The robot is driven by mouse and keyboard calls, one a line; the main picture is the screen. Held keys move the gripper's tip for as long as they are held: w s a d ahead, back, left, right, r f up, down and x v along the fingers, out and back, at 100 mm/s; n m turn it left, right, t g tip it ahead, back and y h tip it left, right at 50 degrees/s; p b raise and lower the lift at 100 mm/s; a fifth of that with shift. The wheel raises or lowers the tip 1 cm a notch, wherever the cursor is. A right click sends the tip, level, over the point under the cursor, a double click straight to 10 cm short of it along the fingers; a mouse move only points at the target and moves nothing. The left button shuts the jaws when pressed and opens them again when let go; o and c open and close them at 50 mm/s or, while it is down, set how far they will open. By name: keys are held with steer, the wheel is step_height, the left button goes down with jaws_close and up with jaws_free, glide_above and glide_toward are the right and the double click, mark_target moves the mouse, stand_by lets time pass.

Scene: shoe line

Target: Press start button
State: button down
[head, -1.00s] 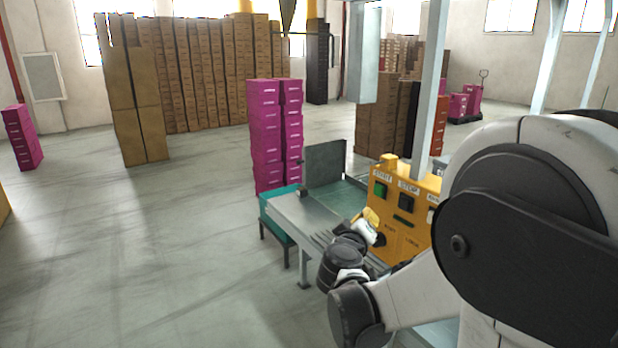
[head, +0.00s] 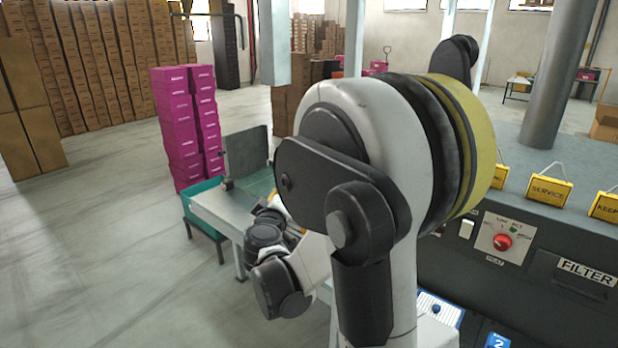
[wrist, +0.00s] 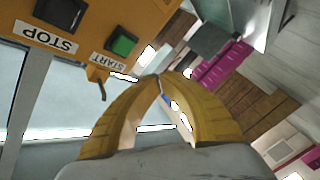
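The green start button (wrist: 123,43) shows in the wrist view on a yellow-orange control box (wrist: 95,20), beside a white START label (wrist: 102,62). The picture there is upside down. A dark stop button (wrist: 60,14) with a STOP label (wrist: 46,37) sits to its left. My gripper (wrist: 160,76) has yellow fingers whose tips meet, with nothing seen held between them. In this view the tips lie below and right of the start button, apart from it in the picture. In the head view my arm hides the control box and the gripper.
A table (head: 215,208) with a teal-edged end stands left of my arm, before stacked magenta boxes (head: 188,125). A dark machine panel with a red knob (head: 502,241) and yellow signs (head: 549,190) is at right. Open floor (head: 110,250) lies at left.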

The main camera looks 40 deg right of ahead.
steer(key=d, duration=0.7)
steer(key=shift+w, duration=0.3)
steer(key=shift+d, duration=0.1)
stand_by(1.1)
steer(key=shift+d, duration=0.3)
